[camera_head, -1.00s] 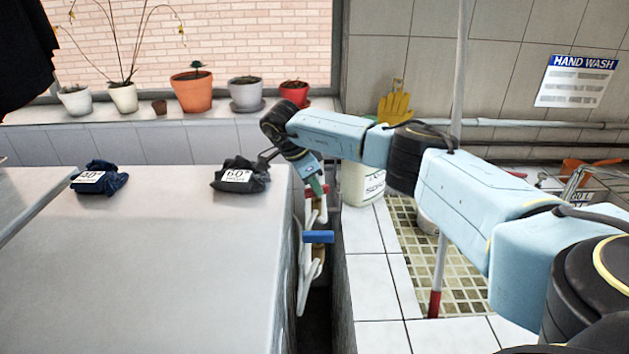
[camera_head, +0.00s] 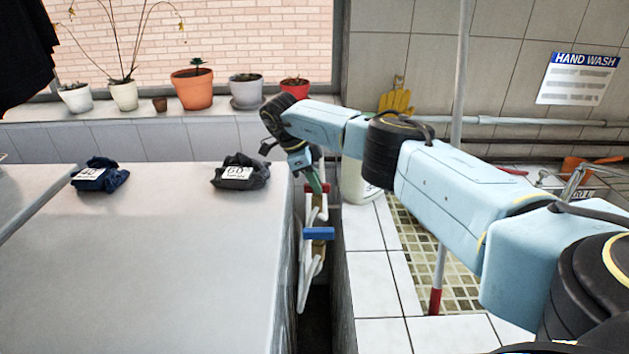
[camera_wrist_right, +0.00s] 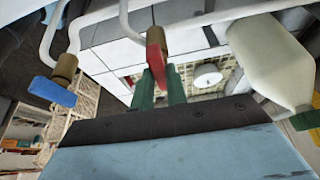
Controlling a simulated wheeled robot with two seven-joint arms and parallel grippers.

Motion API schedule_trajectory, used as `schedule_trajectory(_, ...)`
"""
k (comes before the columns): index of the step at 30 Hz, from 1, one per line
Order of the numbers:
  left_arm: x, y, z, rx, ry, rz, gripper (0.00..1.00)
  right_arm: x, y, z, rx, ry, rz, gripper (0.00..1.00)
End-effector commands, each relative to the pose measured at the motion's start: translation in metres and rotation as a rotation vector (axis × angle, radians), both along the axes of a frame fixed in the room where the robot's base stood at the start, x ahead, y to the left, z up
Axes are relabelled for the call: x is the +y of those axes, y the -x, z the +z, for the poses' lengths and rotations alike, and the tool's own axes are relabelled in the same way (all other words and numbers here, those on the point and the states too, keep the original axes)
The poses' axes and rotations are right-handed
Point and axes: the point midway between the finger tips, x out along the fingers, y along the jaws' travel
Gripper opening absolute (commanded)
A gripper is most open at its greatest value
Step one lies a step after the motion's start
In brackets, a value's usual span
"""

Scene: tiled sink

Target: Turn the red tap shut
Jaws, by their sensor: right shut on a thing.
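The red tap's handle (camera_wrist_right: 156,52) sits on a brass valve on a white pipe in the right wrist view. The green fingers of my right gripper (camera_wrist_right: 160,82) are on either side of the handle's near end and shut on it. In the head view the red handle (camera_head: 325,188) is a small patch by the right gripper's fingertips (camera_head: 319,186), partly hidden. The blue tap (camera_head: 319,233) is below it on the same pipework, and also shows in the right wrist view (camera_wrist_right: 52,92). My left gripper is not in view.
A white counter (camera_head: 150,260) with two dark sacks is left of the pipes. A narrow gap separates it from the tiled ledge (camera_head: 375,275). A pale jug (camera_head: 358,182) stands just right of the taps. A pole (camera_head: 440,260) rises from the drain area.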

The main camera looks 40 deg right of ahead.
Motion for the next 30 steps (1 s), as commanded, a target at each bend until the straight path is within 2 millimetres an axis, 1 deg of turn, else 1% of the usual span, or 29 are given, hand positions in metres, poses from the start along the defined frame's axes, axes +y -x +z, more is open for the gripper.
schedule_trajectory(5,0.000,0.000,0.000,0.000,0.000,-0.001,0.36,-0.001,0.000,0.001,-0.002,0.000,-0.004,0.00)
schedule_trajectory(6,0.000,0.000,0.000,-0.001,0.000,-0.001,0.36,-0.001,0.000,0.001,-0.003,0.001,-0.003,0.16)
schedule_trajectory(11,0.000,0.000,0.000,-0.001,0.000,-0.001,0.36,-0.001,0.000,0.001,-0.002,0.001,-0.002,0.36)
schedule_trajectory(19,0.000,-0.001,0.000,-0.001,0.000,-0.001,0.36,0.000,0.000,0.001,-0.001,0.001,-0.001,0.36)
schedule_trajectory(22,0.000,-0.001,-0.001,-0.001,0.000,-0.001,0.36,0.002,-0.002,0.005,-0.003,0.000,0.001,0.36)
schedule_trajectory(26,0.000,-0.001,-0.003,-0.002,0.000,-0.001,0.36,0.007,-0.007,0.022,-0.005,0.000,0.002,0.36)
schedule_trajectory(30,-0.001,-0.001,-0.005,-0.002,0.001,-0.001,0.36,0.017,-0.015,0.053,-0.006,0.001,0.001,0.36)
